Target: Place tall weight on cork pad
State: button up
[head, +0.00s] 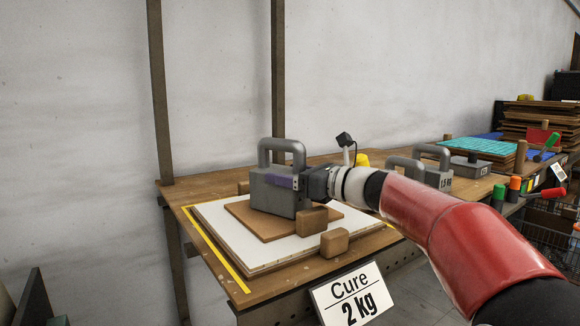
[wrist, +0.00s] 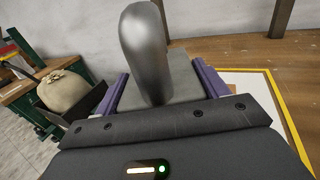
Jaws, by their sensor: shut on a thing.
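The tall weight (head: 272,194) is a grey block with a rounded handle on top. It stands upright over the brown cork pad (head: 262,226), which lies on a white board (head: 230,240). I cannot tell whether its base touches the pad or hangs just above it. My gripper (head: 284,181) comes from the right and is shut on the weight's body, below the handle. In the wrist view, the purple fingers of my gripper (wrist: 162,85) press both sides of the weight (wrist: 185,82), and the handle rises between them. The cork pad is hidden there.
Wooden blocks (head: 312,221) and (head: 335,243) stand at the board's near right side. Yellow tape (head: 222,258) edges the area. Other grey weights (head: 433,154) stand right, behind my arm. A "Cure 2 kg" sign (head: 350,294) hangs at the bench front. A sack (wrist: 64,90) shows left in the wrist view.

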jog(key=shift+r, duration=0.2)
jog(key=o, duration=2)
jog(key=shift+f, duration=0.25)
jog(key=shift+r, duration=0.1)
jog(key=v, duration=1.2)
